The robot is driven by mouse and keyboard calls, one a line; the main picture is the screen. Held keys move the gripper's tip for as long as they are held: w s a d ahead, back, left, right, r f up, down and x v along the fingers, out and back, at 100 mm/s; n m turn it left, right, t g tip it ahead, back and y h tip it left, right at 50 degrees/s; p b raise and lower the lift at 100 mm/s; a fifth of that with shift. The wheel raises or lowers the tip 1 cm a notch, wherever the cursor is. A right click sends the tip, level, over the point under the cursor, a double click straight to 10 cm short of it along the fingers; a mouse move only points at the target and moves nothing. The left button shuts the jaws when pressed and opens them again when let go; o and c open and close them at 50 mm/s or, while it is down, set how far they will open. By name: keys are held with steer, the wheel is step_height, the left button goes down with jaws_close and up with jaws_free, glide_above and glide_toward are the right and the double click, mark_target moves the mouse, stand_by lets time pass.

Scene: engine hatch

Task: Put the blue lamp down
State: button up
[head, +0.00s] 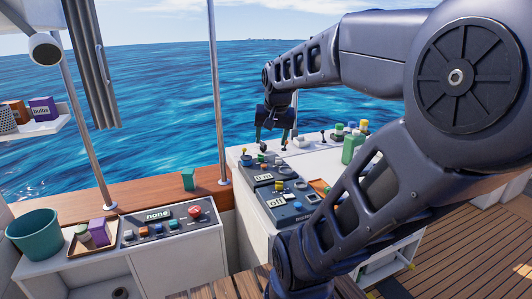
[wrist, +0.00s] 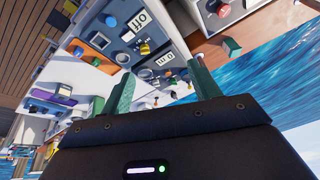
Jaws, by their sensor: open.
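My gripper (head: 273,138) hangs over the far end of the white counter, jaws apart, fingers pointing down. In the wrist view its two green fingers (wrist: 163,92) stand wide apart, and I see nothing held between them. I cannot pick out the blue lamp with certainty. A small blue round piece (wrist: 122,58) shows on the panel in the wrist view, but I cannot tell if it is a lamp or a knob. Two dark panels stand on the counter, one reading "off" (head: 277,208) and one reading "0 m" (head: 262,181).
A panel reading "none" (head: 160,226) with a red button stands at the left, beside a tray (head: 88,250) and a green bin (head: 38,236). A green bottle (head: 351,149) stands on the counter's right. Metal poles (head: 216,95) rise nearby. Water lies beyond the ledge.

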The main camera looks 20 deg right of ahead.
steer(key=s+a+f+n, duration=0.2)
steer(key=s+a+n, duration=0.2)
steer(key=s, duration=0.1)
steer(key=shift+s+n+t, duration=0.2)
steer(key=shift+n+t, duration=0.1)
stand_by(1.0)
